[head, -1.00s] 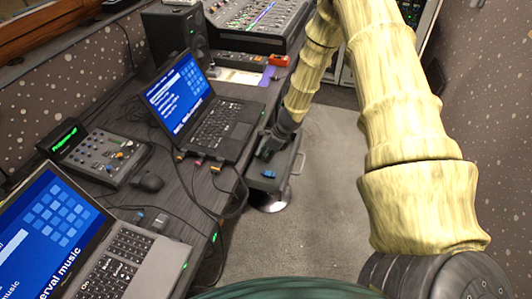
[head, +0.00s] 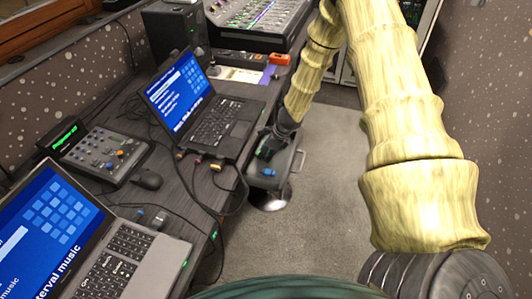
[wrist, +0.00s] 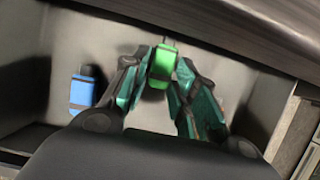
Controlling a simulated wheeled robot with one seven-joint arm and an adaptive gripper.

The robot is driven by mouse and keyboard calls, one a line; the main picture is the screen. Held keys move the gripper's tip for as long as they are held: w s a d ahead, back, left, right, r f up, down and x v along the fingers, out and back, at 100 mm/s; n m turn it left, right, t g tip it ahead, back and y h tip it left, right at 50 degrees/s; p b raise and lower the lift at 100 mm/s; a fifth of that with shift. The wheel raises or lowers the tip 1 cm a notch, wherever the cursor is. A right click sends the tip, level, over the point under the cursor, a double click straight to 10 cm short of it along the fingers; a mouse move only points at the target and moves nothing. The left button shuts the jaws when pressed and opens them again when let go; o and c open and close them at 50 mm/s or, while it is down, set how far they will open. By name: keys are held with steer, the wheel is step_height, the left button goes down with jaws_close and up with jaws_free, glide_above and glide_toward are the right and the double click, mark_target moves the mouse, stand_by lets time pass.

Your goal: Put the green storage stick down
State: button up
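The green storage stick (wrist: 162,64) is between the fingertips of my gripper (wrist: 161,78) in the wrist view. The fingers appear shut on its two sides, over the floor of a grey tray (wrist: 220,62). Whether the stick touches the tray floor is unclear. In the head view my gripper (head: 266,147) is small and dark at the far end of the arm, over the tray, and the green stick cannot be made out there.
A blue stick (wrist: 83,90) lies in the tray, left of my gripper; it also shows in the head view (head: 268,172). The desk with an open laptop (head: 215,122) and cables is left of the tray. Bare floor (head: 322,190) lies to the right.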

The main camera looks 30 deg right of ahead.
steer(key=shift+o, duration=0.7)
steer(key=shift+s+f, duration=0.15)
steer(key=shift+f, duration=0.25)
steer(key=shift+r, duration=0.15)
steer(key=shift+r+p, duration=0.55)
steer(key=shift+r, duration=0.25)
steer(key=v, duration=1.1)
steer(key=shift+r, duration=0.25)
steer(key=shift+d, duration=0.15)
